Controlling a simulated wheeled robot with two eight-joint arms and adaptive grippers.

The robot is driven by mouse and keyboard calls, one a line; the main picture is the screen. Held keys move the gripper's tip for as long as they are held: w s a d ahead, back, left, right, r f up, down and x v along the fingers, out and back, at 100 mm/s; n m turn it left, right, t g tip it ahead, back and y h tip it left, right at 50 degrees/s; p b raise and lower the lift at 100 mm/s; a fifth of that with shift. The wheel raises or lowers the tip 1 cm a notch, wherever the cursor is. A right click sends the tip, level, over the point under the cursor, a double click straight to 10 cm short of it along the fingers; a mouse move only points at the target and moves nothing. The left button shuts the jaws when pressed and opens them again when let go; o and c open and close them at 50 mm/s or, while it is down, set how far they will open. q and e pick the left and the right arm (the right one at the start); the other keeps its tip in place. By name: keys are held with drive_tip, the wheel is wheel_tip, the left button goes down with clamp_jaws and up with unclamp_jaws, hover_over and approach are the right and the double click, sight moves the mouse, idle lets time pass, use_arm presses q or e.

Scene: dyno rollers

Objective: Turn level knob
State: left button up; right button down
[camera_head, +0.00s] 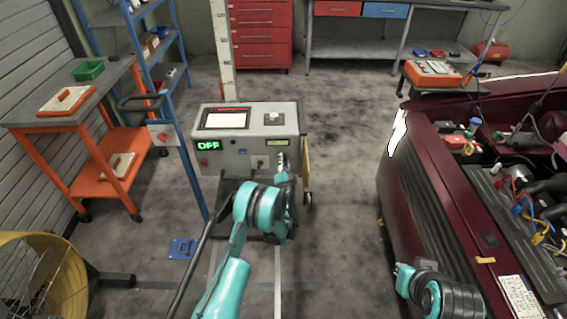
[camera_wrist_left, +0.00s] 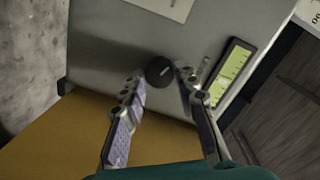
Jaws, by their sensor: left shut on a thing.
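The grey console (camera_head: 233,157) stands ahead of me with an OFF display (camera_head: 208,145) and a small yellow-green display (camera_head: 277,142) on its front. My left gripper (camera_head: 281,160) is at the front panel, just below the small display. In the left wrist view, a round dark knob (camera_wrist_left: 160,70) sits between the two fingertips of that gripper (camera_wrist_left: 161,82), which is shut on it. The yellow-green display (camera_wrist_left: 230,74) is right beside it. In the head view the gripper hides this knob. My right arm shows at lower right, but its gripper does not show clearly.
A dark red car (camera_head: 430,190) with an open engine bay is on the right. A blue shelf rack (camera_head: 172,75) and an orange cart (camera_head: 85,150) are on the left. A yellow fan (camera_head: 45,275) stands at lower left. Floor between console and car is clear.

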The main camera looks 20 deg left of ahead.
sight(283, 138)
use_arm(q)
drive_tip(key=shift+n, duration=0.6)
drive_tip(key=o, duration=1.2)
drive_tip(key=shift+a, duration=0.1)
drive_tip(key=shift+c, duration=0.2)
wheel_tip(283, 138, up, 10)
